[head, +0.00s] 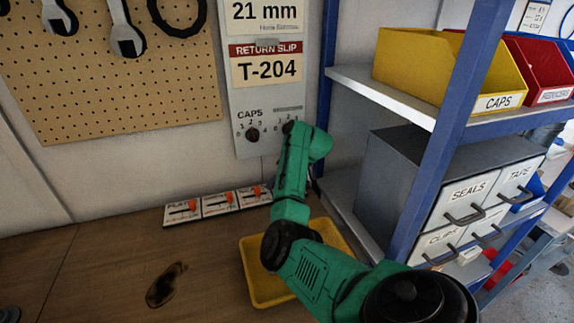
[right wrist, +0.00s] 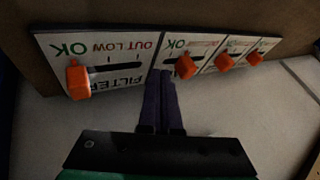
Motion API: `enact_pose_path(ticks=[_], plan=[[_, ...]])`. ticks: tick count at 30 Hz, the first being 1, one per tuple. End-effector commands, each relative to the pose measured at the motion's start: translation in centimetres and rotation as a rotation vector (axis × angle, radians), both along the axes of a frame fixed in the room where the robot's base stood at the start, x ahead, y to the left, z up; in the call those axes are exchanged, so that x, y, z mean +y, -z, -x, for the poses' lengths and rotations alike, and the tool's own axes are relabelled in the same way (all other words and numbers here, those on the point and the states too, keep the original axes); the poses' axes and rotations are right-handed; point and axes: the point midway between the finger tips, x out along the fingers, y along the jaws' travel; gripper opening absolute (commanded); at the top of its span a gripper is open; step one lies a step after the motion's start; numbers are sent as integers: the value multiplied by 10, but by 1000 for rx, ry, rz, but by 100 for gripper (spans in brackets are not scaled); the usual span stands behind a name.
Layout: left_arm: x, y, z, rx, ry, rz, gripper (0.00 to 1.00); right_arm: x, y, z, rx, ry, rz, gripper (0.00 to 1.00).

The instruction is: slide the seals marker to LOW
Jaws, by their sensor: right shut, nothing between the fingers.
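A row of white label boards, each with a slot and an orange marker, stands at the back of the bench. In the head view three show; the leftmost board (head: 182,210) starts with "PLAT". In the right wrist view the FILTER board (right wrist: 115,75) is nearest, its orange marker (right wrist: 78,80) at the OK end. The adjoining board's marker (right wrist: 185,67) is also by OK. I cannot read which board is SEALS. My right gripper (right wrist: 160,85) is shut and empty, its tips near the border between these two boards; contact is unclear. In the head view my arm hides it. My left gripper is not in view.
A yellow tray (head: 262,285) lies on the bench, partly under my right arm. A wall panel (head: 265,100) with a CAPS dial hangs behind. A blue-framed shelf (head: 455,100) with bins and drawers stands at right. The bench left of the tray is mostly clear.

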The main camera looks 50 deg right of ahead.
Motion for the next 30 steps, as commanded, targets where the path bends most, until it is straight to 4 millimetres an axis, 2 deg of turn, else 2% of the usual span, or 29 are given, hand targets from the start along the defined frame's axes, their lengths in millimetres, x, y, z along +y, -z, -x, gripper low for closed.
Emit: enact_pose_path(ticks=[1,4,14,20,30], plan=[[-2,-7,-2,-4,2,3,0,7,-3,-3,1,-1,-1,0],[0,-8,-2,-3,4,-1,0,13,-1,-7,1,1,-1,0],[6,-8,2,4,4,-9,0,15,0,-8,2,2,0,0],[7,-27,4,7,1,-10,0,30,-3,-15,5,-1,-1,0],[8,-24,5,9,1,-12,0,30,0,-16,3,1,-1,0]])
